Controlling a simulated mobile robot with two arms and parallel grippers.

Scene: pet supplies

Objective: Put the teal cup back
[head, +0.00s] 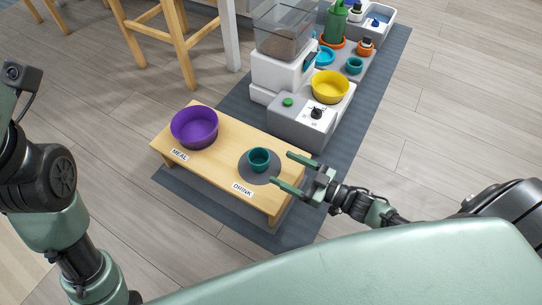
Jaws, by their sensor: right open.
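A small teal cup (259,159) stands upright on a round grey spot (247,174) above the DRINK label on the low wooden stand. My right gripper (284,172) is open just to the right of this cup, with its two fingers pointing left towards it. The fingers look apart from the cup, with nothing between them. A second small teal cup (354,66) sits on the grey unit further back, near an orange pot. My left arm shows at the left edge, but its gripper is out of view.
A purple bowl (194,127) sits on the wooden stand (215,172) by the MEAL label. Behind are a yellow bowl (331,87), a white feeder (280,75) with a clear hopper, and a control box (301,122). A wooden stool (172,40) stands at back left.

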